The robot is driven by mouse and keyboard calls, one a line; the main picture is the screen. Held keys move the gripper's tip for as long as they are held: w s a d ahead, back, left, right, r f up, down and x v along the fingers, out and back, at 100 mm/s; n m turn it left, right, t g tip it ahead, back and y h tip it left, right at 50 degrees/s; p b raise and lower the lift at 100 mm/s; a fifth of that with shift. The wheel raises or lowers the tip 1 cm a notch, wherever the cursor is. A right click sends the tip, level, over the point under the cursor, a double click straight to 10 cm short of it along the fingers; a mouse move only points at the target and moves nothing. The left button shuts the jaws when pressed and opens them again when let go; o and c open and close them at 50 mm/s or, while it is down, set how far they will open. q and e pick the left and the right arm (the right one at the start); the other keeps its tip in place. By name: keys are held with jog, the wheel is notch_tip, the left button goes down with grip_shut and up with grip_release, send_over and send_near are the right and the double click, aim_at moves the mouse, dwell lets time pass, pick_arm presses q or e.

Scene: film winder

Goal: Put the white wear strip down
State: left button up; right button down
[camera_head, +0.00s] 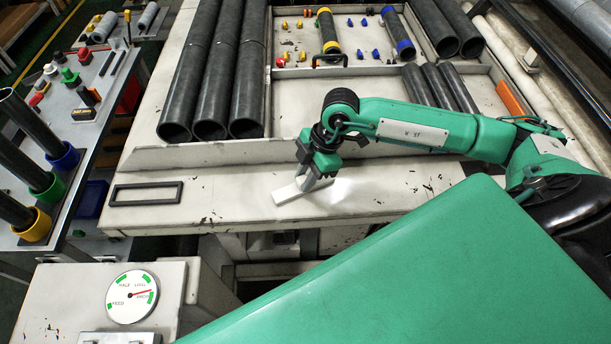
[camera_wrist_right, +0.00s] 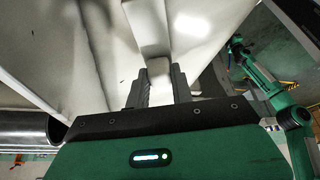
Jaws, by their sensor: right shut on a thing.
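The white wear strip (camera_head: 290,191) is a short, flat white bar at the front ledge (camera_head: 235,205) of the bench. My right gripper (camera_head: 318,172) points down and is shut on one end of it. The strip sticks out to the left and toward the front of the picture. I cannot tell whether it touches the ledge. In the right wrist view the white strip (camera_wrist_right: 158,68) sits between the two dark fingers (camera_wrist_right: 157,88). My left gripper does not show in the head view.
A dark rectangular frame outline (camera_head: 146,194) lies on the ledge to the left. Long dark tubes (camera_head: 212,75) lie in the tray behind. A side table (camera_head: 85,125) with coloured tube holders stands at left. A dial (camera_head: 131,296) is at front left. The ledge between outline and gripper is clear.

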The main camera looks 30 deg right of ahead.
jog(key=c, duration=1.2)
grip_release()
jog(key=shift+d+r, duration=0.1)
jog(key=shift+r, duration=0.15)
jog(key=b+v, duration=0.4)
jog(key=v, duration=0.7)
jog(key=shift+r, duration=0.3)
jog(key=shift+d, duration=0.1)
